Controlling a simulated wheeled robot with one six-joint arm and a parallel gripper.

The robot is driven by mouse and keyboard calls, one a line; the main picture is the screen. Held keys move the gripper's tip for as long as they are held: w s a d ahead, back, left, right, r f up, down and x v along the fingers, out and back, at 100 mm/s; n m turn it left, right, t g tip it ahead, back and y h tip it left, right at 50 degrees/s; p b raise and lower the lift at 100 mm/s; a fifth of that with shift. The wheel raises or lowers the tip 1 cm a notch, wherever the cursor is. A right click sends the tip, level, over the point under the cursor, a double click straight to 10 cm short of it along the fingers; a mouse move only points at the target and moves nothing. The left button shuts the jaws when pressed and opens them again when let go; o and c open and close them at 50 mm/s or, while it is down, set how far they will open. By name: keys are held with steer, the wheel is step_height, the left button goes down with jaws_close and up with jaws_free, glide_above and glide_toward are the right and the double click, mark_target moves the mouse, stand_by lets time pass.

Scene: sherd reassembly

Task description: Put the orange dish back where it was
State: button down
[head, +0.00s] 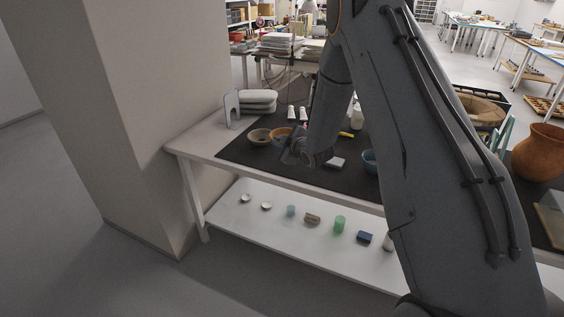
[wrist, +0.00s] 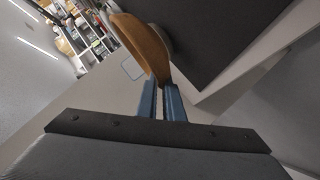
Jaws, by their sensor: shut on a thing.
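The orange dish (head: 280,134) shows in the head view at the left part of the dark mat, partly hidden by my gripper. In the wrist view the dish (wrist: 146,42) is seen edge-on, with its rim between the two blue fingertips. My gripper (wrist: 161,84) is shut on that rim. In the head view my gripper (head: 291,149) is at the near right side of the dish. I cannot tell whether the dish touches the mat.
A beige bowl (head: 259,137) is close to the left of the dish. A pale block (head: 335,163) and a blue bowl (head: 369,161) are to the right. Grey stacked pads (head: 258,100) stand behind. A lower shelf (head: 235,213) holds several small items. A pillar (head: 150,120) flanks the table.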

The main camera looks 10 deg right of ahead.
mark_target(278, 168)
steer(key=shift+f+p, duration=0.8)
steer(key=shift+f, duration=3.4)
steer(key=c, duration=1.9)
jaws_free()
steer(key=shift+f, duration=0.1)
steer(key=b+v, duration=0.1)
steer(key=v, duration=1)
steer(key=shift+s+d+r+b, duration=0.1)
steer(key=shift+s+r+b, duration=0.15)
steer(key=shift+b, duration=0.1)
steer(key=s+r+m+g+h, duration=0.1)
steer(key=s+r+m+g, duration=0.3)
steer(key=s, duration=0.7)
steer(key=s+r+m+g+h, duration=0.2)
steer(key=s+r+m+g, duration=0.1)
steer(key=s, duration=0.9)
steer(key=s+r+m+g+h, duration=0.1)
steer(key=s+r+m+g, duration=0.3)
steer(key=s, duration=0.8)
steer(key=shift+r+m+g, duration=0.3)
steer(key=shift+m+g, duration=0.6)
steer(key=shift+m, duration=0.2)
